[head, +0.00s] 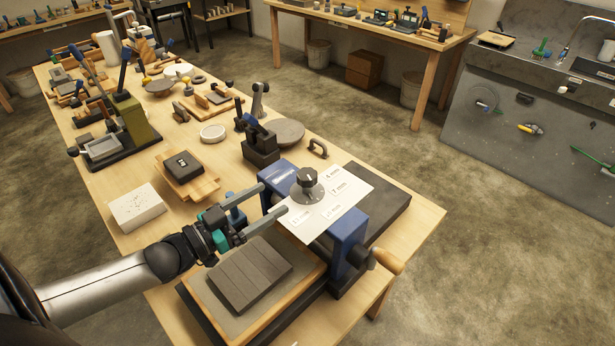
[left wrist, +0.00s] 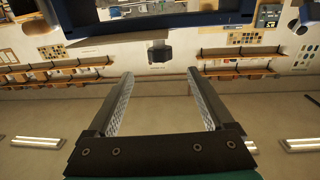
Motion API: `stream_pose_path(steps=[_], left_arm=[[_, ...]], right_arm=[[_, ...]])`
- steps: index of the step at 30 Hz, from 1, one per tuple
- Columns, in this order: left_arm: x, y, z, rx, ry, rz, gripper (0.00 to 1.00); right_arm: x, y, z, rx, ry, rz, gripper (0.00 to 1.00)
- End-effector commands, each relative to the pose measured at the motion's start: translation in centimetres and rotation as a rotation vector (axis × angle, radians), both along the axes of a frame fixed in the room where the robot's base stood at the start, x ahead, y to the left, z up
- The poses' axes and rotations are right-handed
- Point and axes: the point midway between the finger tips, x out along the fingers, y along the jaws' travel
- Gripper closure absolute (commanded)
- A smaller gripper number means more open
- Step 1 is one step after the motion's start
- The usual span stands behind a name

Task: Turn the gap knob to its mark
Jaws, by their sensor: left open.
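The gap knob (head: 307,178) is a dark knob on a grey round dial, standing on a white card (head: 348,184) with several small mm labels. The card lies across the blue roller machine (head: 347,232). I cannot tell which label the knob points to. My left gripper (head: 274,200) is open and empty, its two fingers pointing at the knob from the left, apart from it. In the left wrist view, which looks upside down, a dark knob shape (left wrist: 160,52) shows beyond and between the open fingertips (left wrist: 160,76). My right gripper is not in view.
A grey slab (head: 250,272) lies on a board in front of the machine. A wooden handle (head: 387,259) sticks out at its right end. A dark clamp-like tool (head: 260,143), a white block (head: 137,207) and several pottery tools crowd the table behind and left.

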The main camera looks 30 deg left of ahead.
Motion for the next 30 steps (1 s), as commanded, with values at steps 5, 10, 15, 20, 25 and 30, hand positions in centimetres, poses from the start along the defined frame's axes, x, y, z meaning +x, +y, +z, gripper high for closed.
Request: stream_pose_path(steps=[5,10,15,20,25,30], left_arm=[[2.3,-0.9,0.0,-0.001,-0.002,0.001,0.14],[4.3,-1.8,0.0,-0.001,-0.002,0.0,0.14],[6.3,-2.7,0.1,0.001,-0.003,0.0,0.14],[8.1,-3.5,0.1,0.0,-0.002,0.0,0.14],[9.5,-4.1,0.0,0.0,0.0,0.001,0.14],[10.2,-4.4,0.0,0.0,0.001,0.0,0.14]], right_arm=[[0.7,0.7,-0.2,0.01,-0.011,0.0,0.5],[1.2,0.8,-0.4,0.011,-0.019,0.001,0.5],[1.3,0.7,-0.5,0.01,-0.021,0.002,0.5],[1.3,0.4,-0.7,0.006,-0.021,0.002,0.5],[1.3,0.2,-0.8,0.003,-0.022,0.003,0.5],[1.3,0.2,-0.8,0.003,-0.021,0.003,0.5]])
